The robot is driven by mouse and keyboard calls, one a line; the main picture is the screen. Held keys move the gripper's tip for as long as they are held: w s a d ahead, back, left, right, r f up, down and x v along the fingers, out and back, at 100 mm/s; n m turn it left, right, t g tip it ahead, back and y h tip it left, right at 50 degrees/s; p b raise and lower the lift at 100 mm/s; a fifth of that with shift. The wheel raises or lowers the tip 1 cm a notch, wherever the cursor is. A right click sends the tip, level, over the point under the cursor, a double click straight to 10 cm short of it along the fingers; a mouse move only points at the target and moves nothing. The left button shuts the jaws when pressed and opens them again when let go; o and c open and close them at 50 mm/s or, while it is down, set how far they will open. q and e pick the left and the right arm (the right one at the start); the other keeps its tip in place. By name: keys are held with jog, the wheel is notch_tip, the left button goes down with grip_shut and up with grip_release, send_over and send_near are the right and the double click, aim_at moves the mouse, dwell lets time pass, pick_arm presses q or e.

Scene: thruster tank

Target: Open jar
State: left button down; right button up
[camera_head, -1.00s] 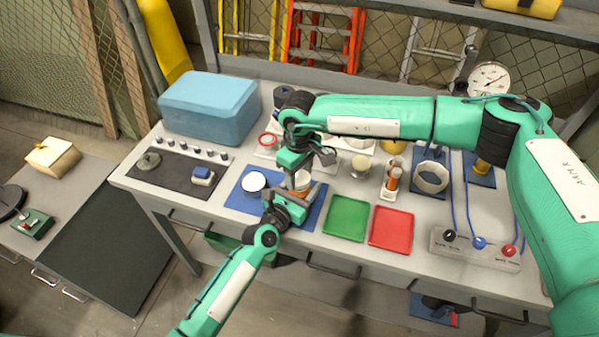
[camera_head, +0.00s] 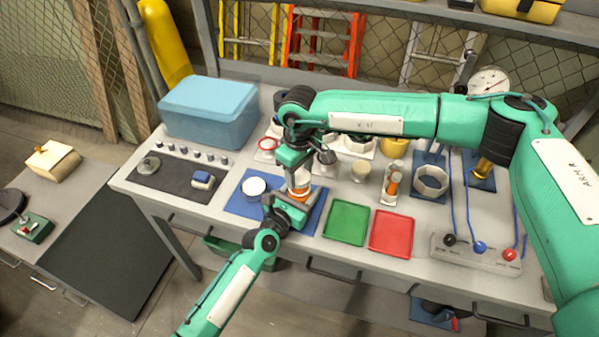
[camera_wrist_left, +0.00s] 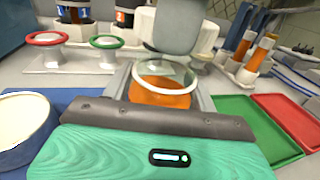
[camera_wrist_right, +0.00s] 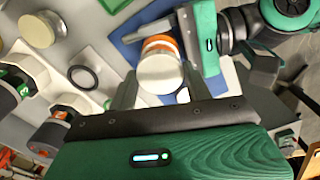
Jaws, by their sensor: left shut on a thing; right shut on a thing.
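The jar stands on the blue mat (camera_head: 233,199) in the head view. In the left wrist view it is a clear glass jar (camera_wrist_left: 163,97) with orange contents, held in my left gripper (camera_wrist_left: 165,90). That gripper (camera_head: 294,200) comes in from the front left, low around the jar. My right gripper (camera_head: 297,172) reaches down from above and is shut on the white lid (camera_wrist_right: 160,74).
A white round dish (camera_head: 253,186) sits left on the blue mat. A green tray (camera_head: 347,222) and a red tray (camera_head: 391,232) lie to the right. A blue cooler box (camera_head: 210,107) stands at the back left.

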aim_at(300, 176)
jog(key=shift+r, duration=2)
pick_arm(q)
jog(key=shift+c, duration=1.8)
grip_release()
